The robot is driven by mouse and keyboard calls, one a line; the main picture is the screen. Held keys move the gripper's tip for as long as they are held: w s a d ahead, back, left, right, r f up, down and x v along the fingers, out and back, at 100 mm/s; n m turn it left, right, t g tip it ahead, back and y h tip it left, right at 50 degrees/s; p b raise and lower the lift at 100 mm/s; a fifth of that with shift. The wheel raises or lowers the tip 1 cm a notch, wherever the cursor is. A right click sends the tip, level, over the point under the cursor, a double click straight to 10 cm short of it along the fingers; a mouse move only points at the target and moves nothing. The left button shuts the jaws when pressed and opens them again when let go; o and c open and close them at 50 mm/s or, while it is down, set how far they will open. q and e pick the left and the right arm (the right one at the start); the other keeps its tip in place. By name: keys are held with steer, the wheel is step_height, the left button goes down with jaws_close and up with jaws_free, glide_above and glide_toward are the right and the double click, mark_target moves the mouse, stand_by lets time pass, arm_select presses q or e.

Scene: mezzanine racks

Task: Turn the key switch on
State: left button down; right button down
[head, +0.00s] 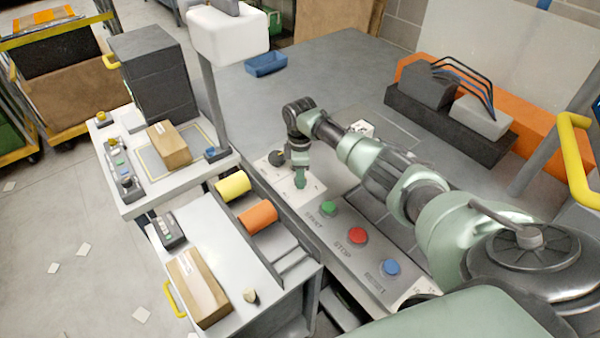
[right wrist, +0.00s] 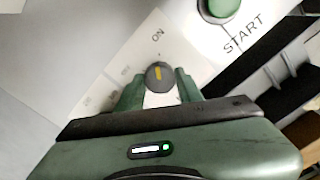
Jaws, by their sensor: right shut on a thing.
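The key switch (right wrist: 159,73) is a dark round knob with a yellow mark, on a white plate (right wrist: 190,47). In the right wrist view its mark points nearly straight up the picture, towards the printed ON. Other labels to the left are too blurred to read. My right gripper (right wrist: 160,85) is shut on the key switch, one green finger on each side. In the head view my right gripper (head: 300,182) reaches down to the white plate behind the START button; the gripped knob is hidden there. My left gripper is not in view.
Green START (head: 328,207), red STOP (head: 358,235) and blue RESET (head: 391,267) buttons line the console near my right arm. A bench with a cardboard box (head: 197,290) and yellow and orange rollers (head: 257,217) stands left. A blue bin (head: 266,64) lies farther back.

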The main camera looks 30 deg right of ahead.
steer(key=shift+d+r+m, duration=0.1)
steer(key=shift+m, duration=0.7)
steer(key=c, duration=0.9)
jaws_free()
steer(key=shift+c, duration=0.2)
step_height(320, 180, up, 8)
steer(key=shift+f+b, duration=0.15)
steer(key=shift+b, duration=0.25)
